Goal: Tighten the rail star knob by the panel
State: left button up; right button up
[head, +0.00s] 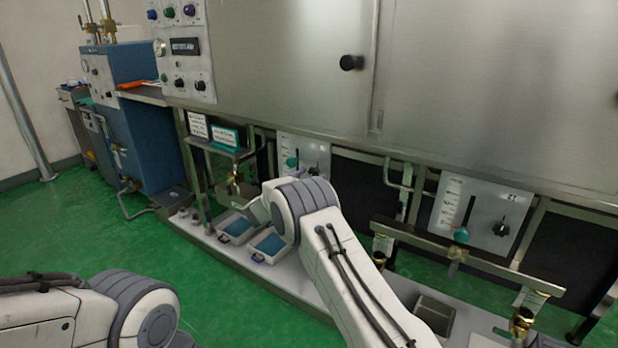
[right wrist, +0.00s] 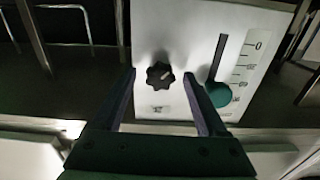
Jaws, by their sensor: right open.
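In the right wrist view a black star knob (right wrist: 159,75) sits on a pale panel (right wrist: 185,30), beside a slot with a teal slider knob (right wrist: 218,95). My right gripper (right wrist: 159,80) is open, with one finger on each side of the star knob; I cannot tell whether they touch it. A second panel (head: 478,213) farther right also has a black star knob (head: 502,226) and a teal slider knob (head: 461,235). My left gripper is out of frame.
A metal rail (head: 490,266) with brass fittings (head: 523,320) crosses in front of the second panel. Blue-filled trays (head: 268,243) stand on the low ledge left of my right arm. Steel cabinet doors (head: 480,80) hang above. Green floor (head: 60,235) is open at left.

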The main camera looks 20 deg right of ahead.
grip_shut()
jog(key=shift+m, duration=0.4)
jog(key=shift+f+m+b, duration=0.1)
jog(key=shift+m+b, duration=9.75)
jog(key=shift+m, duration=3.85)
